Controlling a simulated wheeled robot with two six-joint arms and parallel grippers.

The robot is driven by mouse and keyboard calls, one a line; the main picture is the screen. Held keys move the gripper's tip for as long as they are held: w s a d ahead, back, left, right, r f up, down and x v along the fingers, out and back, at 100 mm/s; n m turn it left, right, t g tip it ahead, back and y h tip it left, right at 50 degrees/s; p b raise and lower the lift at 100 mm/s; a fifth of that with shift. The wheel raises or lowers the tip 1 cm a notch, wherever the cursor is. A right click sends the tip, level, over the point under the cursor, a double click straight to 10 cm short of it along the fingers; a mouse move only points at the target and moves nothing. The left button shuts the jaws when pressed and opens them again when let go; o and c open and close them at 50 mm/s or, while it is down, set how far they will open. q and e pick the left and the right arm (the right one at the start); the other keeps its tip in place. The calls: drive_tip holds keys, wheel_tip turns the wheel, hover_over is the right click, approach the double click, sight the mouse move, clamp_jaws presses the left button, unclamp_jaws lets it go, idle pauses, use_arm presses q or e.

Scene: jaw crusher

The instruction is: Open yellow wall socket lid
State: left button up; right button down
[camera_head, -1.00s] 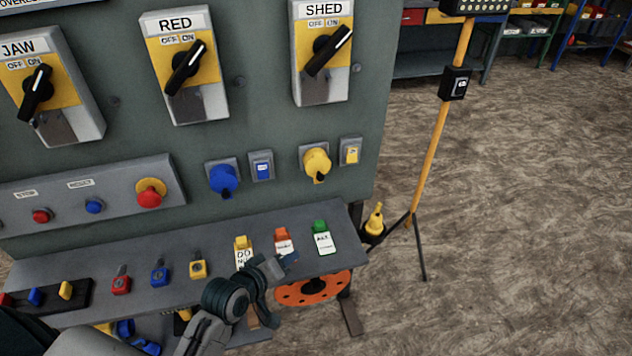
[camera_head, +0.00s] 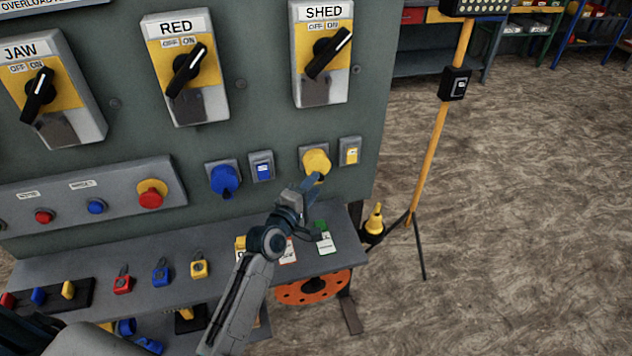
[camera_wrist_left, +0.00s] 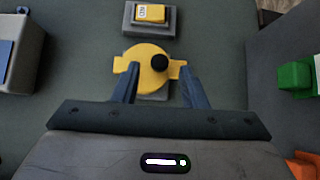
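The yellow wall socket lid (camera_head: 315,160) is a round yellow cover on a grey plate on the panel, right of the blue socket (camera_head: 223,179). In the left wrist view the yellow lid (camera_wrist_left: 152,68) shows side tabs and a black knob. My left gripper (camera_head: 312,184) is at the lid's lower edge in the head view. In the wrist view its two fingers (camera_wrist_left: 157,82) are apart, with the lid's lower part between or just beyond them. I cannot tell whether they touch it. The lid appears closed. My right gripper is not in view.
A yellow-labelled switch box (camera_head: 350,152) is right of the lid. The shelf (camera_head: 130,262) below holds padlocks and tags, including a green tag (camera_head: 324,238). A yellow pole stand (camera_head: 436,150) stands to the right.

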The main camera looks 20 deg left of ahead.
use_arm(q)
drive_tip(key=shift+w+d, duration=0.2)
drive_tip(key=shift+w, duration=0.85)
